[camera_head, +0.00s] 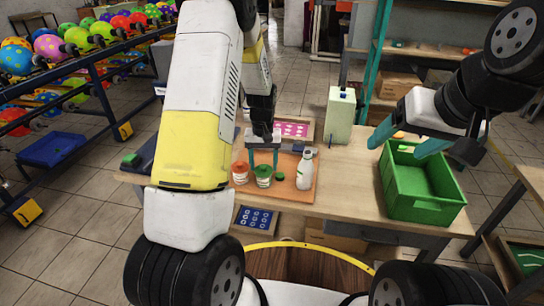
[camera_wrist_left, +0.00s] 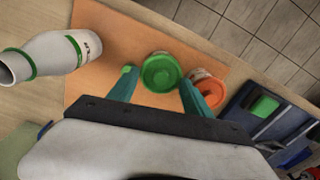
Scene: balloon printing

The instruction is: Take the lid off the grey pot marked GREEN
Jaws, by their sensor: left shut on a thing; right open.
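The pot marked GREEN (camera_head: 263,182) stands on the orange board, a small container with a green lid (camera_head: 264,170) on top; its lettering is too small to read. The round green lid (camera_wrist_left: 160,72) also shows in the left wrist view. My left gripper (camera_head: 263,164) points down from above, with one teal finger on each side of the lid; it is shut on the lid, which still sits on the pot. My right gripper (camera_head: 408,143) is open and empty, near the green crate, well to the right.
A pot with an orange-red top (camera_head: 240,171) stands close on the left. A small green piece (camera_head: 280,177) and a white bottle (camera_head: 305,169) stand on the right. The green crate (camera_head: 424,210) is at the table's right end. Bare table lies between board and crate.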

